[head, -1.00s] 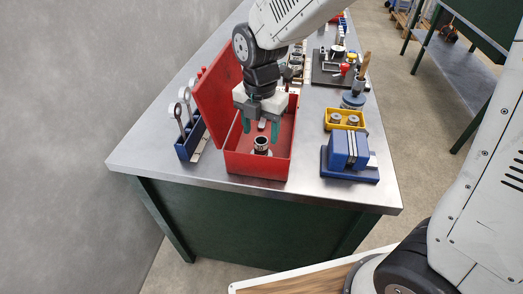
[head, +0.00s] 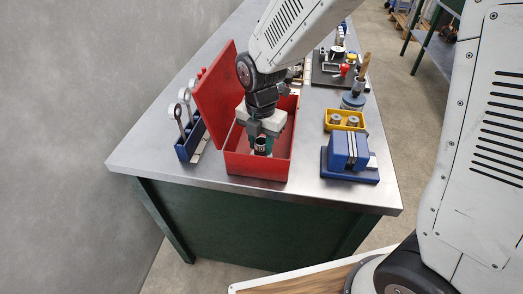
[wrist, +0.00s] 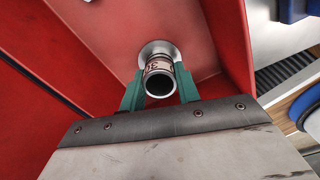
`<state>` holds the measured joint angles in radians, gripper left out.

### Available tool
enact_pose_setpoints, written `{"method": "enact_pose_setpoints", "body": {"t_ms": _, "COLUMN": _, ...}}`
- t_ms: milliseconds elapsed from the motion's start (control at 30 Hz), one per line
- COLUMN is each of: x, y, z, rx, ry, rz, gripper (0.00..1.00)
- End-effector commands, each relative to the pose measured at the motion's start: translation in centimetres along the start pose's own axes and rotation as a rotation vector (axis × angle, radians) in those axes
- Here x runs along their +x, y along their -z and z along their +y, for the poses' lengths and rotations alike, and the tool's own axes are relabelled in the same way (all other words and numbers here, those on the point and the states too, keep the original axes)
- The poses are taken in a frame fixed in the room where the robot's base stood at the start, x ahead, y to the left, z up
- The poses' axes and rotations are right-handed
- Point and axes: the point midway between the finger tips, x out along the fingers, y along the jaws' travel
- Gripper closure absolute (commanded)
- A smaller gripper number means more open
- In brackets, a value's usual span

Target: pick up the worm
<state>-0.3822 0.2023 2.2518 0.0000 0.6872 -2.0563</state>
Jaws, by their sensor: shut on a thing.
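The worm, a short hollow metal cylinder with a dark open end, stands inside the red box; it shows in the head view (head: 260,145) and in the wrist view (wrist: 159,67). A round, pale flange or base shows at its far end in the wrist view. My gripper (head: 261,150) reaches down into the box. Its two green fingers are on either side of the worm and shut on it, as the wrist view also shows (wrist: 160,92). The fingers partly hide the worm in the head view.
The red box (head: 255,168) has its lid (head: 217,90) open at the left. A blue rack (head: 188,140) with ring-topped tools stands left of it. A blue vise-like block (head: 347,155) and a yellow tray (head: 344,119) stand to the right. The bench front is clear.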

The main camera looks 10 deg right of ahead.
Motion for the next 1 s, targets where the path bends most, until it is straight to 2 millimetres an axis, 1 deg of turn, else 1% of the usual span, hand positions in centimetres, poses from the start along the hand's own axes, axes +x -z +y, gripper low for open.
{"method": "enact_pose_setpoints", "body": {"t_ms": 133, "x": -0.2, "y": 0.0, "z": 0.0, "rx": 0.0, "ry": -0.001, "rz": -0.001, "gripper": 1.0}}
{"method": "enact_pose_setpoints", "body": {"t_ms": 233, "x": -1.0, "y": 0.0, "z": 0.1, "rx": 0.0, "ry": -0.002, "rz": -0.001, "gripper": 1.0}}
{"method": "enact_pose_setpoints", "body": {"t_ms": 367, "x": -3.4, "y": -0.1, "z": 0.1, "rx": 0.0, "ry": -0.006, "rz": -0.003, "gripper": 1.0}}
{"method": "enact_pose_setpoints", "body": {"t_ms": 500, "x": -6.3, "y": -0.1, "z": 0.1, "rx": 0.0, "ry": -0.005, "rz": -0.003, "gripper": 1.0}}
{"method": "enact_pose_setpoints", "body": {"t_ms": 600, "x": -8.0, "y": 0.0, "z": 0.1, "rx": 0.0, "ry": -0.005, "rz": -0.002, "gripper": 1.0}}
{"method": "enact_pose_setpoints", "body": {"t_ms": 700, "x": -9.2, "y": -0.1, "z": 0.1, "rx": 0.0, "ry": -0.003, "rz": -0.002, "gripper": 1.0}}
{"method": "enact_pose_setpoints", "body": {"t_ms": 800, "x": -9.9, "y": 0.0, "z": 0.0, "rx": 0.0, "ry": -0.002, "rz": -0.001, "gripper": 1.0}}
{"method": "enact_pose_setpoints", "body": {"t_ms": 1000, "x": -10.1, "y": 0.0, "z": 0.0, "rx": 0.0, "ry": 0.0, "rz": 0.0, "gripper": 1.0}}
